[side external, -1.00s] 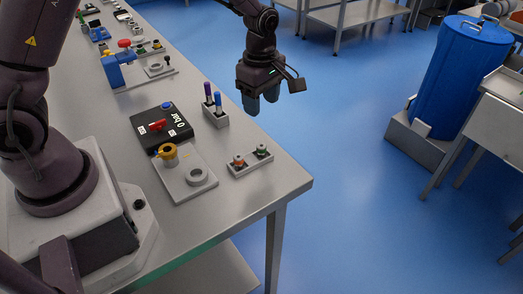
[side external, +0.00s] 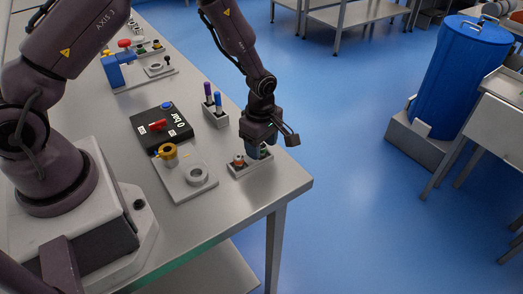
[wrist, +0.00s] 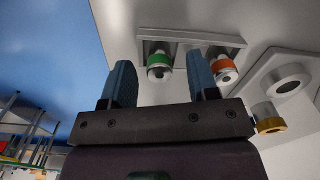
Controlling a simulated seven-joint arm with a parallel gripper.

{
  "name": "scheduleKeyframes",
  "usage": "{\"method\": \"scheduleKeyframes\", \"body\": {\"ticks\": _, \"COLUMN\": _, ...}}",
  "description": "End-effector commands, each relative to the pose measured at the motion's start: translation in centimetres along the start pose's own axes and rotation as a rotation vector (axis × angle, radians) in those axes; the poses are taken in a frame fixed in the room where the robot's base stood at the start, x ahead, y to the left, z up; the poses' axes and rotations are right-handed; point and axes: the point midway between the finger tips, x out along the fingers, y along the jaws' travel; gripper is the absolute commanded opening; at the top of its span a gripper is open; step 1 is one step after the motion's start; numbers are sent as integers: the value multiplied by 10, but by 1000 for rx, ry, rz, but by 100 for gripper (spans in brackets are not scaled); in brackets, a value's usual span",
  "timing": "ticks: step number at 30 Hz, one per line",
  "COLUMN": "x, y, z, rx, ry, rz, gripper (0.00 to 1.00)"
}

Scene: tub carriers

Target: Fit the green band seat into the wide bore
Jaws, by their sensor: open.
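The green band seat (wrist: 160,62) stands upright in a small grey holder (wrist: 152,36) near the table's front edge. In the wrist view it shows between and beyond the two fingertips of my gripper (wrist: 160,72). In the side view my gripper (side external: 257,151) is right above the holder and hides that seat. My gripper is open, and I cannot tell whether a finger touches the seat. A grey plate (side external: 178,186) carries a grey ring with an open bore (side external: 195,175) and a yellow-rimmed cup (side external: 167,151); I cannot tell for sure which is the wide bore.
An orange-banded seat (wrist: 224,66) stands in the same holder, close beside one finger. A black box marked "0 bar" (side external: 176,136) and a rack with purple and blue pens (side external: 216,116) stand behind. The table's right corner is bare.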

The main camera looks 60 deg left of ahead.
Motion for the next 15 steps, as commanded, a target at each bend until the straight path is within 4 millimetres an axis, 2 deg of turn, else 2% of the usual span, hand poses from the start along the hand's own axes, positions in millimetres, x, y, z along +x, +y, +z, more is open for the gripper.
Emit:
{"method": "scheduleKeyframes", "body": {"ticks": 6, "x": 0, "y": 0, "z": 0, "rx": 0, "ry": 0, "rz": 1, "gripper": 52}}
{"method": "scheduleKeyframes", "body": {"ticks": 13, "x": 0, "y": 0, "z": 0, "rx": 0, "ry": 0, "rz": 1, "gripper": 0}}
{"method": "scheduleKeyframes", "body": {"ticks": 15, "x": 0, "y": 0, "z": 0, "rx": 0, "ry": 0, "rz": 1, "gripper": 0}}
